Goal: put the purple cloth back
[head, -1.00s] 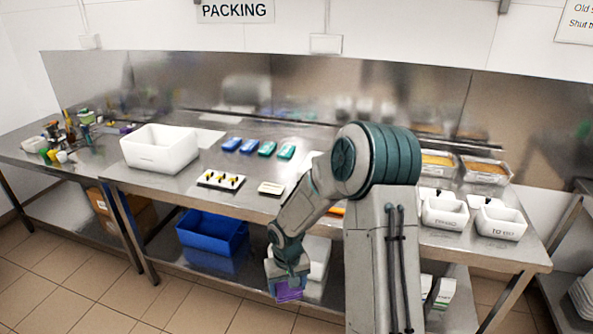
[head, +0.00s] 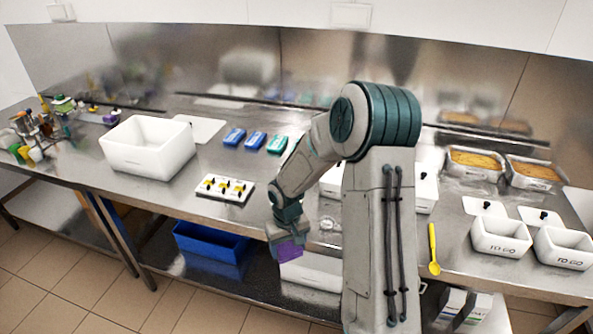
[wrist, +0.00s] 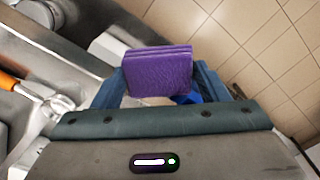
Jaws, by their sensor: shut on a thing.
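The purple cloth (head: 290,250) is a folded, layered block held in my gripper (head: 288,238), in front of the steel table's front edge. In the wrist view the purple cloth (wrist: 158,72) sits between the two blue-grey fingers of my gripper (wrist: 160,80), which are shut on it. It hangs clear of the table. Folded blue cloths (head: 245,138) and a green cloth (head: 277,144) lie in a row on the table farther back. My arm hides part of the table to their right.
A white bin (head: 148,150) stands at the left of the table. A white tray with black-and-yellow pieces (head: 224,189) lies near the front edge. A blue crate (head: 212,248) is on the lower shelf. White TO GO tubs (head: 500,238) and a yellow spoon (head: 433,248) are at the right.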

